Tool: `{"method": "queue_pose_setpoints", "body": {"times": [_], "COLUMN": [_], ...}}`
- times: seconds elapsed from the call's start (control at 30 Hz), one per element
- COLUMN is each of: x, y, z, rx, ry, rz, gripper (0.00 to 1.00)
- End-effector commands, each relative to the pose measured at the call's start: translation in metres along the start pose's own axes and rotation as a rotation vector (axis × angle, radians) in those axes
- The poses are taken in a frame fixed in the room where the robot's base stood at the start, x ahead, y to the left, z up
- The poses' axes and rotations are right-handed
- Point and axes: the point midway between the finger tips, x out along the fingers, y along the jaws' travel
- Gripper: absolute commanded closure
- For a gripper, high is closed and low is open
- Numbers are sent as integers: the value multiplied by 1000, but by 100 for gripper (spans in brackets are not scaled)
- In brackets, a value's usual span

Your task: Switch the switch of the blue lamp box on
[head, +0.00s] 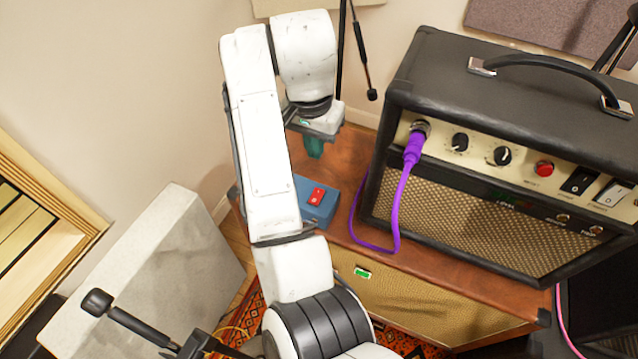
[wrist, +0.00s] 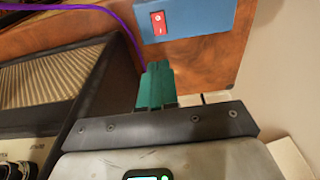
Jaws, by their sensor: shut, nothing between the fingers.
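The blue lamp box (head: 318,212) sits on the brown cabinet top, left of the amp and partly hidden behind my arm in the head view. Its red rocker switch (head: 317,196) faces up. In the wrist view the blue box (wrist: 200,18) is at the top, with the red switch (wrist: 158,23) near its left end. I cannot tell which way the rocker is tipped. My gripper (head: 315,152) has green fingers, shut and empty, above the cabinet and behind the box in the head view. In the wrist view the shut fingers (wrist: 155,84) stand apart from the box, below the switch.
The black amp (head: 490,150) stands right of the box, with a purple cable (head: 399,205) plugged in and looping onto the cabinet top (head: 350,152). A beige wall lies behind.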

Motion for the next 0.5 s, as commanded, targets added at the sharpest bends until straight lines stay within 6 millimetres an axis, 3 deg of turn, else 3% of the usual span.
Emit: {"method": "queue_pose_setpoints", "body": {"times": [0.27, 0.5], "x": [14, 56], "y": [0, 1], "z": [0, 1], "rx": [0, 0], "ry": [0, -3], "rz": [1, 2], "gripper": [100, 100]}}
